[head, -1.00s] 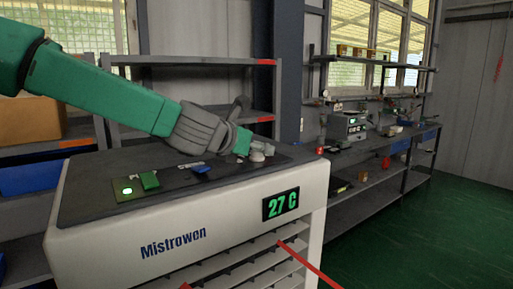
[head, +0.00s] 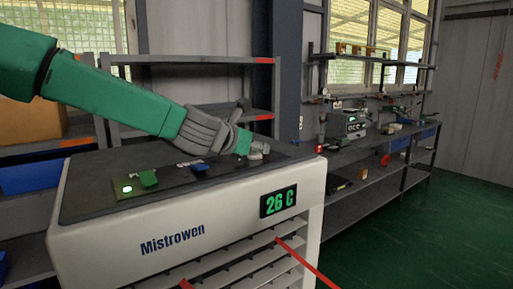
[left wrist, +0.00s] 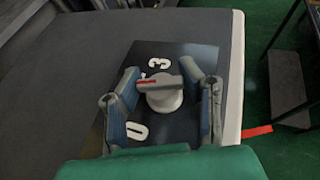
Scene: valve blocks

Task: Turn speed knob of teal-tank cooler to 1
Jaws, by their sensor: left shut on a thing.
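The white cooler (head: 180,237) marked Mistrowen fills the head view's lower left; no teal tank shows. Its display (head: 279,202) reads 26 C. The speed knob (head: 258,148) is at the right end of the dark top panel. In the left wrist view it is a round pale knob (left wrist: 163,101) with a grey bar and a red mark toward the left. My right gripper is not in view.
On the same panel are a lit green rocker switch (head: 148,179) and a blue knob (head: 200,168). Shelves (head: 205,112) stand behind the cooler. A workbench (head: 365,147) with tools runs along the wall at right. Green floor (head: 440,240) is clear at lower right.

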